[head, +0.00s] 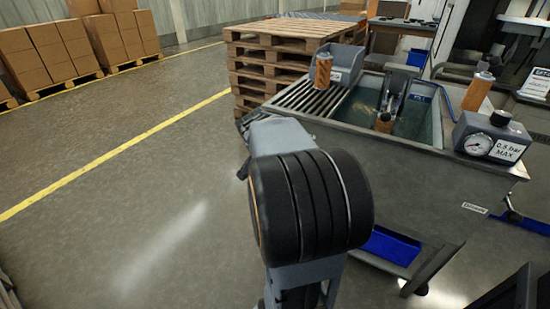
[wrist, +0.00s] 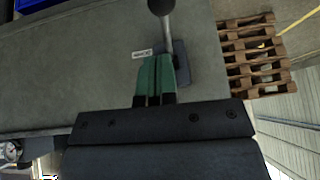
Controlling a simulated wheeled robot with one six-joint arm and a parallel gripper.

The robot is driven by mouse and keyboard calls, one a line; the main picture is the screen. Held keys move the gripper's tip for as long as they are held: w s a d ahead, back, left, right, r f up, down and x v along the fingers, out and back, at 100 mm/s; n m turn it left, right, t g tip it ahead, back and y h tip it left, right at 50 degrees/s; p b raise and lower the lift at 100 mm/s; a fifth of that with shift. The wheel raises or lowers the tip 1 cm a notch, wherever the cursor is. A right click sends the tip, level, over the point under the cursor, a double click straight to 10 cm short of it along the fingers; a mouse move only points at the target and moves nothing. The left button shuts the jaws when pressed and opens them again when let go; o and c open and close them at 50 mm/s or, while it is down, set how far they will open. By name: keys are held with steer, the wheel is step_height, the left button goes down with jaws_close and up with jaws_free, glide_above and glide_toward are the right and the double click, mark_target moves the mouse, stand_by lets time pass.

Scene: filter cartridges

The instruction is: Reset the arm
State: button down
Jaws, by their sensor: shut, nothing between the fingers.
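My gripper (wrist: 156,63) shows in the wrist view with its two green fingers together and nothing between them. Behind the fingers are a broad grey surface and a small white label. In the head view my arm stands in the middle foreground, and I cannot make out the fingers there. An orange cartridge (head: 323,72) stands upright by the grey bin at the back left of the wash bench (head: 420,157). Another orange cartridge (head: 384,122) is in the basin, partly hidden by a dark fixture. A third orange cartridge (head: 478,91) stands at the right.
A gauge box (head: 491,137) marked "0.5 bar MAX" sits at the bench's right edge. Stacked wooden pallets (head: 257,68) stand behind the bench; they also show in the wrist view (wrist: 250,60). A blue bin (head: 390,245) is below the bench.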

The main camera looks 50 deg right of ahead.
steer(key=a+p+v, duration=0.1)
steer(key=v, duration=0.5)
steer(key=shift+s+f, duration=0.15)
steer(key=shift+f, duration=0.15)
steer(key=s+a+r+n+y+p, duration=0.3)
steer(key=a+r+n+p, duration=0.4)
steer(key=a+r+p, duration=0.4)
steer(key=s+a+r+n+t+y+p, duration=0.1)
steer(key=s+a+r+n+y+p, duration=0.2)
steer(key=a+r+n+p, duration=0.5)
steer(key=a+r+p, duration=0.3)
steer(key=a+p, duration=0.1)
steer(key=p, duration=0.5)
steer(key=shift+s+a, duration=0.2)
steer(key=shift+s, duration=0.15)
